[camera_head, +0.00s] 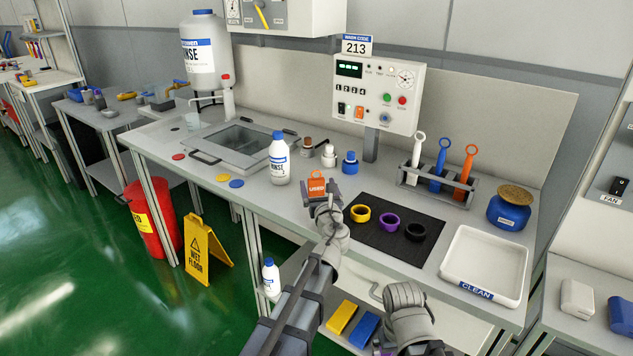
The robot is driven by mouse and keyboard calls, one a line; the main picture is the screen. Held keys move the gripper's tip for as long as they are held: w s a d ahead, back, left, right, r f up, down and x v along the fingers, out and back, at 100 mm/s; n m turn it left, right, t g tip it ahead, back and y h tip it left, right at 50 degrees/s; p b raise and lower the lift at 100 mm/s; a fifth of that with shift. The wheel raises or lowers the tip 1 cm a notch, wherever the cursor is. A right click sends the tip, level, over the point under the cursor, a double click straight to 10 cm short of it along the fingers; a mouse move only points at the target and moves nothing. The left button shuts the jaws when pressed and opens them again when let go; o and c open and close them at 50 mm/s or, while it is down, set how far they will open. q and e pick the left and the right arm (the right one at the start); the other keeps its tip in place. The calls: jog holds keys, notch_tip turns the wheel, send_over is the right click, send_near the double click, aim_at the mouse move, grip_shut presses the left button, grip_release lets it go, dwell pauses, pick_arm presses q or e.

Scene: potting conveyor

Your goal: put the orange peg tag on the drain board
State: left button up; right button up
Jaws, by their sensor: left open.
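An orange tag (316,187) with a white label and a small loop on top stands upright on the grey bench, left of the black mat (375,237). My left gripper (322,201) is open right in front of it, and its fingers hide the tag's lower part. I cannot tell whether the tag is between the fingers or just beyond them. No surface is clearly marked as the drain board; the bare grey bench top (262,205) lies around the sink (243,145).
Yellow (360,207), purple and black rings lie on the mat. A white CLEAN tray (450,266) and a rack (416,184) of long-handled tools stand to the right. A white bottle (279,160) and small capped bottles stand behind and left of the tag.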

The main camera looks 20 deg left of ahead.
pick_arm(q)
jog(key=v, duration=0.8)
jog(key=shift+s+d, duration=0.15)
jog(key=shift+s, duration=0.15)
